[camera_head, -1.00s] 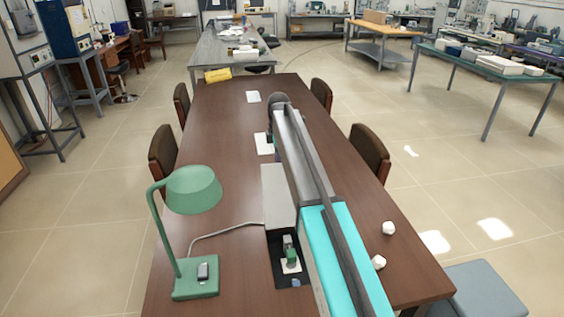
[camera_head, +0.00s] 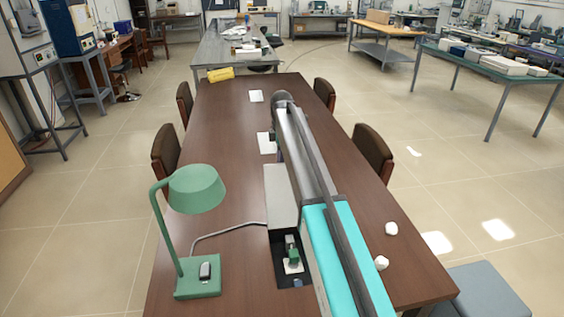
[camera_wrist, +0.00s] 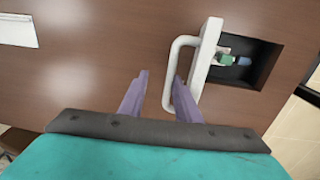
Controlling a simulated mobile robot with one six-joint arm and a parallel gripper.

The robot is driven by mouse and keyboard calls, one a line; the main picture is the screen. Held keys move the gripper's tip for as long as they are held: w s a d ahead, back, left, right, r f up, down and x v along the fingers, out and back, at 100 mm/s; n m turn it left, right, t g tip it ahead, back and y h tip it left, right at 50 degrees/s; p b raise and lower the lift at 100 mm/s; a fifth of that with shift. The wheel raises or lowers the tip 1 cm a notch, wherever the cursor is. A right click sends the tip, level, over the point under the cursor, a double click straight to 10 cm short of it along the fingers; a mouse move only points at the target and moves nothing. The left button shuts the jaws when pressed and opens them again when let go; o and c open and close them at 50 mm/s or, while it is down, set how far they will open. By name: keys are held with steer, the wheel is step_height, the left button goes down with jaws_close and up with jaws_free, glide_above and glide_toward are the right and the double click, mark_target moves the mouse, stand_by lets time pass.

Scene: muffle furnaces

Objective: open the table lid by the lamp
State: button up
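The table lid (camera_head: 279,190) is a pale grey panel, raised open beside a dark recess (camera_head: 275,247) in the brown table. In the wrist view the lid (camera_wrist: 207,60) shows nearly edge-on, with a white loop handle (camera_wrist: 170,75) on its left side. The recess (camera_wrist: 266,70) lies to its right, with a green and blue plug inside. My gripper (camera_wrist: 162,74) has its two purple fingers apart. The handle bar lies between them in the picture, close to the right finger; contact cannot be told. In the head view my arm hides the gripper. The green lamp (camera_head: 197,190) stands left of the recess.
The lamp's cable (camera_head: 225,230) runs to the lid area. Two white lumps (camera_head: 386,246) and white sheets (camera_head: 266,143) lie on the table. Chairs (camera_head: 372,153) stand along both sides. The table's left part beyond the lamp is clear.

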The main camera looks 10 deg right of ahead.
steer(key=shift+w+a+f, duration=0.15)
steer(key=shift+a+f, duration=0.05)
steer(key=shift+f, duration=0.25)
step_height(320, 180, up, 15)
steer(key=s+b, duration=0.1)
steer(key=b, duration=0.2)
steer(key=shift+d+f+b, duration=0.15)
steer(key=shift+b, duration=0.25)
steer(key=shift+s, duration=0.1)
